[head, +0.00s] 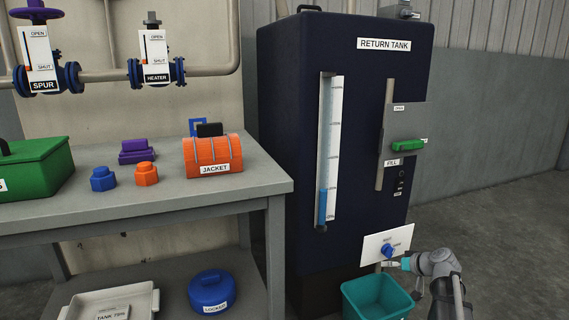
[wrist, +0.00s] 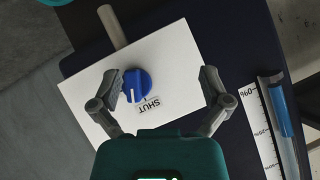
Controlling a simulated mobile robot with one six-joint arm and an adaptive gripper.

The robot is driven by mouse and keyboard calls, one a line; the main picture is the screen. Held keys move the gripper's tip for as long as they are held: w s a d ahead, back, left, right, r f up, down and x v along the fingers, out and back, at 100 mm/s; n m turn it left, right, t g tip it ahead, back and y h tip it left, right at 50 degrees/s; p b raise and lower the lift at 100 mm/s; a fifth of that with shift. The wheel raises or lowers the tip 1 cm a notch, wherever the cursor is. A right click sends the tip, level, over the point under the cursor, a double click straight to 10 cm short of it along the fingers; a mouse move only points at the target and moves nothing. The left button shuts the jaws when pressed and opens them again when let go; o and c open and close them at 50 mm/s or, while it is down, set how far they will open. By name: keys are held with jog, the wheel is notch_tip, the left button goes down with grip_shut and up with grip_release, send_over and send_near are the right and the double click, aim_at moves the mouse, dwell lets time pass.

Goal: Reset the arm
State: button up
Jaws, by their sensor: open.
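My gripper (wrist: 160,80) is open and empty in the wrist view, its two fingers spread over a white plate (wrist: 182,88). A round blue knob (wrist: 138,86) on that plate lies between the fingers, closer to the left one. I cannot tell whether that finger touches it. The knob's white mark points down in the wrist view, near the word SHUT. In the head view my arm reaches in from the lower right, with my gripper (head: 394,264) in front of the plate (head: 372,243) and just below the knob (head: 388,250).
The plate is low on the dark return tank (head: 285,130). A teal bin (head: 352,297) stands right below my gripper. The tank has a gauge (head: 331,150) and a green handle (head: 408,145). A grey workbench (head: 240,189) with several objects is at left. Floor at right is clear.

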jog(key=s+a+r+m+g+h+p, duration=0.1)
jog(key=s+a+r+g+h+p, duration=0.2)
jog(key=s+a+r+g+p, duration=0.5)
jog(key=s+a+r+m+g+h+p, duration=0.1)
jog(key=s+a+r+h+p, duration=0.25)
jog(key=s+a+p, duration=0.85)
notch_tip(320, 180, up, 37)
jog(key=s+d+p, duration=0.1)
jog(key=s+p, duration=0.1)
jog(key=p, duration=3.3)
jog(key=shift+s+d+p, duration=0.15)
jog(key=shift+d+p, duration=0.2)
jog(key=shift+d, duration=0.05)
jog(key=shift+f, duration=0.1)
